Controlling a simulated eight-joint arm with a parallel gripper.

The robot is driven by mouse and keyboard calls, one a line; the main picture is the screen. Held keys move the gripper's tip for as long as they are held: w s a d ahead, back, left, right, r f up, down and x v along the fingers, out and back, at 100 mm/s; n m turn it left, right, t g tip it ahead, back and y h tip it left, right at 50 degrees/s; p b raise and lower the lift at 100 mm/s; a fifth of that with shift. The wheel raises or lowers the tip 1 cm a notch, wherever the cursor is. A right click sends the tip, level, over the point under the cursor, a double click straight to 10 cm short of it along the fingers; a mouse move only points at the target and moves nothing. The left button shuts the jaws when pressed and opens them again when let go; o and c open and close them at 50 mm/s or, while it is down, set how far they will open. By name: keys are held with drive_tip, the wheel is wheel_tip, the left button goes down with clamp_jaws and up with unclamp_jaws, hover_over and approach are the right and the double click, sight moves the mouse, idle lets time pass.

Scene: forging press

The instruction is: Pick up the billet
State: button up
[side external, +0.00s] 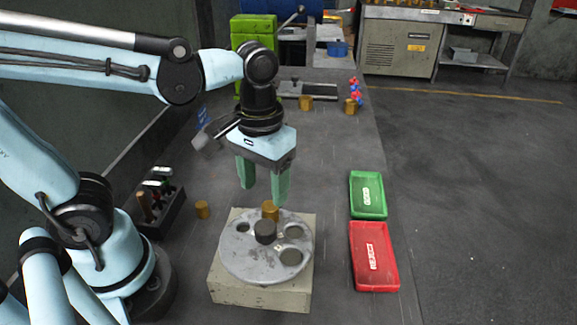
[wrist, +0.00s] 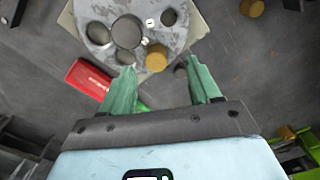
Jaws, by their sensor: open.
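A brass-coloured cylindrical billet (side external: 270,209) stands at the far edge of a round grey plate (side external: 236,256) with several holes. The wrist view shows this billet (wrist: 156,58) at the plate's near rim. My gripper (side external: 263,190) is open and empty, fingers pointing down, just above and around the billet's position in the side view. In the wrist view its green fingers (wrist: 162,66) lie to either side of the billet, which shows between and slightly beyond the tips. Whether the fingers are level with it cannot be told. A second brass billet (side external: 202,209) stands on the table left of the plate.
A pale square block (side external: 259,295) carries the plate. A green tray (side external: 367,195) and a red reject tray (side external: 373,256) lie to the right. A tool holder (side external: 160,211) stands left. Two more brass pieces (side external: 306,103) (side external: 351,106) stand farther back.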

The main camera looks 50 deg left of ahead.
sight(270, 205)
drive_tip(key=f, duration=0.2)
drive_tip(key=w+f, duration=0.1)
drive_tip(key=shift+d+f, duration=0.25)
drive_tip(key=shift+s+f, duration=0.1)
drive_tip(key=shift+f, duration=0.65)
drive_tip(key=shift+c, duration=0.2)
clamp_jaws()
